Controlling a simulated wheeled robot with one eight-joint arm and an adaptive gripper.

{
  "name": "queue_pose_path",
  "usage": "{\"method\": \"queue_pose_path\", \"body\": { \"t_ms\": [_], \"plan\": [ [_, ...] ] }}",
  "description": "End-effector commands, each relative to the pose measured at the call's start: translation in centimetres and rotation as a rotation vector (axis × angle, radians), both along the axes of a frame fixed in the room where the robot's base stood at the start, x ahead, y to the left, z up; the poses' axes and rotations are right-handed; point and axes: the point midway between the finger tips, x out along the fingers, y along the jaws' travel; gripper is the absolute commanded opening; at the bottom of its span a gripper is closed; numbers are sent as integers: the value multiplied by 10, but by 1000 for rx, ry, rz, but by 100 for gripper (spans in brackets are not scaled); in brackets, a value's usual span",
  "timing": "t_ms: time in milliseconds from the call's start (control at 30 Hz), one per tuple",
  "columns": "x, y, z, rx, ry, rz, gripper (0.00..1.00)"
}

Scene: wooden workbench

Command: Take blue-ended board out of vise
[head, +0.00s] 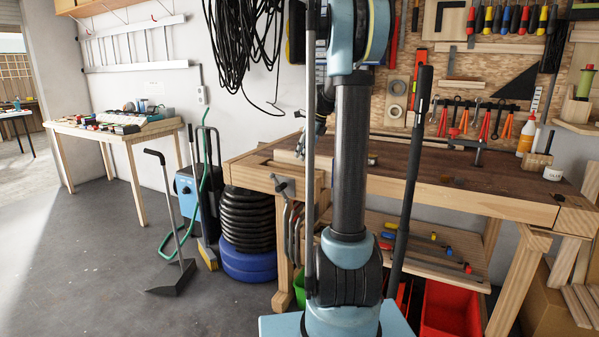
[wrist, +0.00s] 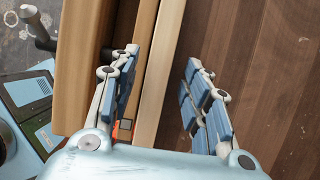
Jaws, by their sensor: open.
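In the wrist view, my gripper (wrist: 162,58) is open, its two blue-padded fingers spread on either side of pale wooden strips. One strip, apparently the board (wrist: 167,35), runs lengthwise between the fingers; no blue end shows. A thick wooden vise jaw (wrist: 80,60) is left of the left finger, with the vise handle (wrist: 38,28) beyond it. I cannot tell exactly where jaw and board meet. In the head view, my arm mostly hides the gripper and board; the vise handle (head: 283,186) shows at the bench's left front.
The dark bench top (wrist: 270,60) is clear right of the fingers. A small orange piece (wrist: 122,131) shows low between the fingers. Tools hang behind.

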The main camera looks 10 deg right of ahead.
Motion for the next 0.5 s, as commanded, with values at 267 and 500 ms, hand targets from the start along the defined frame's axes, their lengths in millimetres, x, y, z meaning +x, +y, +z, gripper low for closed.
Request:
{"method": "queue_pose_path", "body": {
  "t_ms": [267,500],
  "plan": [
    [4,6,-15,0,0,0,43],
    [4,6,-15,0,0,0,25]
  ]
}}
